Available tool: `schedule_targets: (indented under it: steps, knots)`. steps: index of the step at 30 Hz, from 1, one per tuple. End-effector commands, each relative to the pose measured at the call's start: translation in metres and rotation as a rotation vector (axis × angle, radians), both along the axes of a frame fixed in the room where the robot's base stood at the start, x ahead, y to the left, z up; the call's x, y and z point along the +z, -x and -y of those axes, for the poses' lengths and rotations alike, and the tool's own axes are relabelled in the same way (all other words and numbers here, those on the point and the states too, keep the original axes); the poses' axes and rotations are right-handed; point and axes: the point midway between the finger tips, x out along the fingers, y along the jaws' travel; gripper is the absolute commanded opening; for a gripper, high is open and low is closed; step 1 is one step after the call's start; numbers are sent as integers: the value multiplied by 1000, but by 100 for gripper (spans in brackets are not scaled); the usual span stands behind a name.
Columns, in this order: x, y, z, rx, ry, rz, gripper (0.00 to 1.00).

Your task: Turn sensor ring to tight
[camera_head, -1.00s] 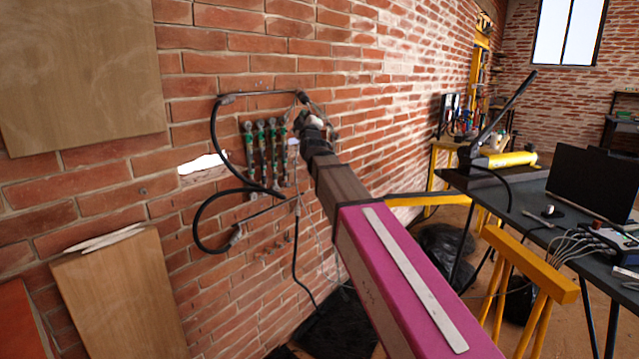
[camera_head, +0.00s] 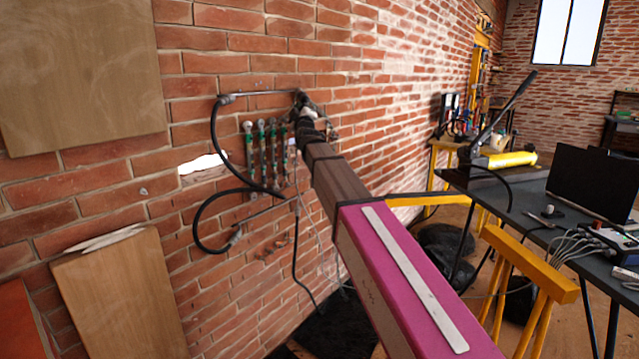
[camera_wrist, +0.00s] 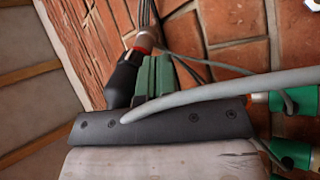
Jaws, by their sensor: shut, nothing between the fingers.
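In the wrist view, two green finger-like pieces of my gripper (camera_wrist: 153,76) stand close together above a dark screwed bar, with nothing seen between them. An orange-red ring (camera_wrist: 144,42), which looks like the sensor ring, sits just beyond the fingertips with thin cables rising from it. I cannot tell whether the fingers touch it. A black cylinder (camera_wrist: 123,78) is just left of the fingers. In the head view, my gripper (camera_head: 301,100) is at the brick wall, small and dark, and the ring cannot be made out there.
A grey cable (camera_wrist: 215,92) crosses in front of the fingers in the wrist view. Green fittings (camera_wrist: 294,100) are at the right. In the head view, several green-and-grey sensors (camera_head: 261,150) line the wall beside black hoses (camera_head: 214,130). A dark table (camera_head: 540,205) stands at the right.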

Motion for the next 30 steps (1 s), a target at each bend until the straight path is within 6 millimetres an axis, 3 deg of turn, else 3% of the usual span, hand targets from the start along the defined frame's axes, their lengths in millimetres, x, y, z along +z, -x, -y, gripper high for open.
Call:
schedule_targets:
  steps: [30]
  knots:
    - [5,1,2,-1,-1,2,0]
